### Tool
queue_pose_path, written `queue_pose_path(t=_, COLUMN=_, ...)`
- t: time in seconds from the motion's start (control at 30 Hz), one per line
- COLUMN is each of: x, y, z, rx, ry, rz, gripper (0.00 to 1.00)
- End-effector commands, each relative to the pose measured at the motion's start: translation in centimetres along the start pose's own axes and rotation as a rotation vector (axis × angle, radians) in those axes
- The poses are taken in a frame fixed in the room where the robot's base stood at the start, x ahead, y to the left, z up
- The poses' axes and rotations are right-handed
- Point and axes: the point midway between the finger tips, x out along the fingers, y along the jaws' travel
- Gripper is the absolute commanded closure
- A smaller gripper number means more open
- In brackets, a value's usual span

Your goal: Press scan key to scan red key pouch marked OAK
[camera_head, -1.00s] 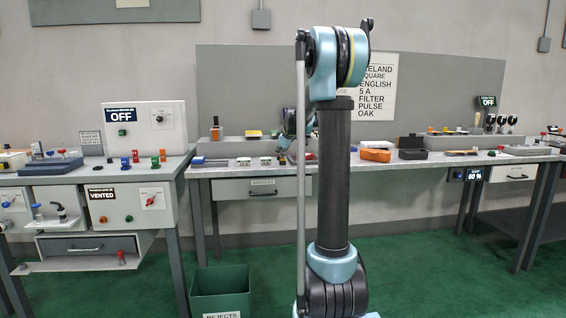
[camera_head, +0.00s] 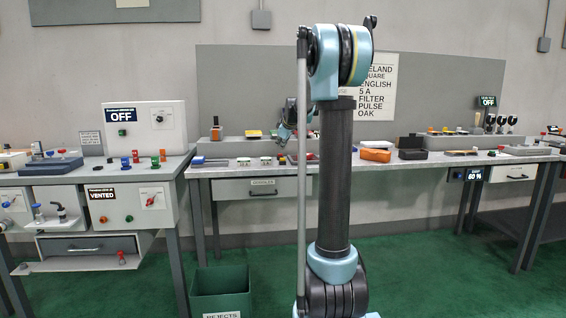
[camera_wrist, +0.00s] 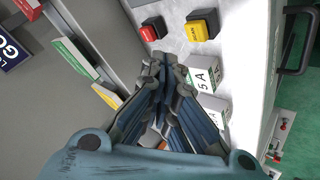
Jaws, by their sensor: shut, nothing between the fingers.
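My gripper (camera_wrist: 158,62) is shut and empty, pointing down over the bench in the wrist view. Beyond its fingertips stand a red-topped key on a dark base (camera_wrist: 150,31) and a yellow-topped key on a dark base (camera_wrist: 201,27). The yellow top has lettering too small to read surely. The fingertips look apart from both keys. In the head view my gripper (camera_head: 284,134) is above the middle bench, partly behind my arm. I cannot make out a red pouch marked OAK in either view; my fingers cover part of the bench.
White boxes marked 5 A (camera_wrist: 206,77) stand right of my fingers. A rack with green, red and yellow labels (camera_wrist: 75,57) is on the left. A wall sign (camera_head: 376,88) includes OAK. A green rejects bin (camera_head: 220,290) stands before the bench.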

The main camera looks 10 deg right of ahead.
Motion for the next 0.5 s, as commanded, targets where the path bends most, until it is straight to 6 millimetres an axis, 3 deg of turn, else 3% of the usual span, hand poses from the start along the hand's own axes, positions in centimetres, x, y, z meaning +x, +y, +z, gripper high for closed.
queue_pose_path(t=0.5, x=-1.5, y=1.1, z=-1.1, rx=0.0, ry=0.0, rz=0.0, gripper=1.0)
